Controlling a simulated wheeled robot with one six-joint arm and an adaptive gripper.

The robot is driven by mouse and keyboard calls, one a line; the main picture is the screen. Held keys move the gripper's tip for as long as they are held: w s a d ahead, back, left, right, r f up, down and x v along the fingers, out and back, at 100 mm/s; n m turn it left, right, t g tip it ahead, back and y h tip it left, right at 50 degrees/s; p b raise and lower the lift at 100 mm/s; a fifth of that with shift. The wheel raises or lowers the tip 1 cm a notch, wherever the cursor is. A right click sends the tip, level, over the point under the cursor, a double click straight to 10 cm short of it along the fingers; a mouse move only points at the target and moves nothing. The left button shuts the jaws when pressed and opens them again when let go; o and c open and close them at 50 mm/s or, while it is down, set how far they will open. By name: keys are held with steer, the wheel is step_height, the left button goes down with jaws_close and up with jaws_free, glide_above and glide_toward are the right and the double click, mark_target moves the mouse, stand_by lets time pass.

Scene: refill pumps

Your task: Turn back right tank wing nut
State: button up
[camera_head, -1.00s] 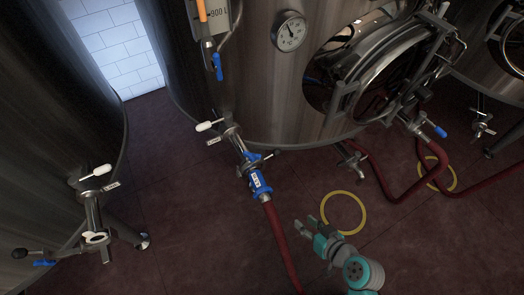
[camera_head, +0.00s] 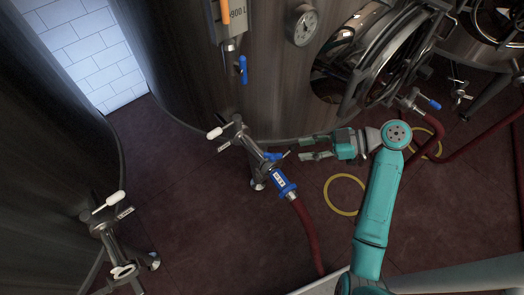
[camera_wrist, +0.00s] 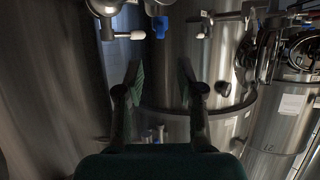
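A steel tank outlet in the head view carries a white-handled valve (camera_head: 214,133) and a blue coupling (camera_head: 283,183) with a red hose below it. A small blue part (camera_head: 272,156) sits just above the coupling. I cannot tell for sure which part is the wing nut. My gripper (camera_head: 302,148) is open and empty, pointing left, a little right of the blue part and apart from it. In the wrist view my two fingers (camera_wrist: 160,85) stand apart with nothing between them. A blue knob (camera_wrist: 160,24) and a white handle tip (camera_wrist: 137,35) show above them.
A large steel tank (camera_head: 190,70) with a gauge (camera_head: 302,25) and an open round hatch (camera_head: 385,65) stands behind. Another tank (camera_head: 50,170) with its own valve (camera_head: 108,203) is at left. The red hose (camera_head: 308,235) runs along the floor. Yellow rings (camera_head: 345,195) lie at right.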

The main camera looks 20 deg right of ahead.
mark_target(274, 154)
steer(key=x, duration=1)
steer(key=shift+w+a+f, duration=0.1)
steer(key=shift+a, duration=0.15)
steer(key=shift+c, duration=0.2)
jaws_close()
